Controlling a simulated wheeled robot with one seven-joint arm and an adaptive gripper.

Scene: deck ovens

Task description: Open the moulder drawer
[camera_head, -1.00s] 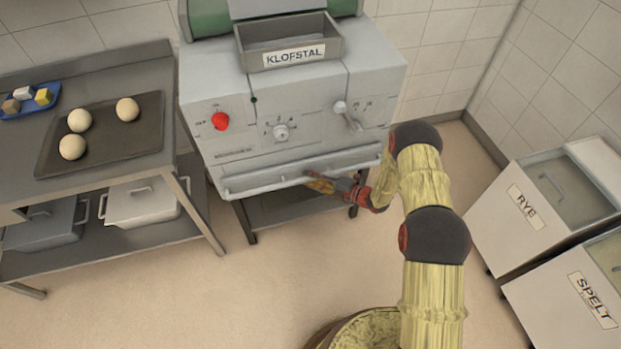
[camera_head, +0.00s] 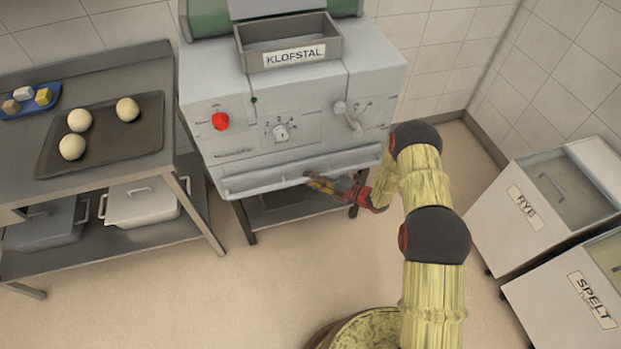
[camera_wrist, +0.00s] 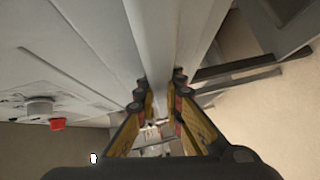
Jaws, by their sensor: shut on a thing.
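The moulder (camera_head: 290,107) is a grey machine with a red knob, a dial and a lever on its front. Its drawer (camera_head: 255,182) runs along the bottom of the front, with a long bar handle across it, and looks closed. My gripper (camera_head: 312,180) is at the right half of this handle. In the wrist view my gripper's fingers (camera_wrist: 158,100) stand on both sides of the long pale handle bar (camera_wrist: 150,45) and are shut on it. The fingertips' exact contact is partly hidden in the head view.
A steel table (camera_head: 115,190) on the left holds a dark tray (camera_head: 145,143) with dough balls and a blue tray. Bins labelled RYE (camera_head: 520,225) and SPELT (camera_head: 570,310) stand on the right. The floor (camera_head: 270,280) before the moulder is clear.

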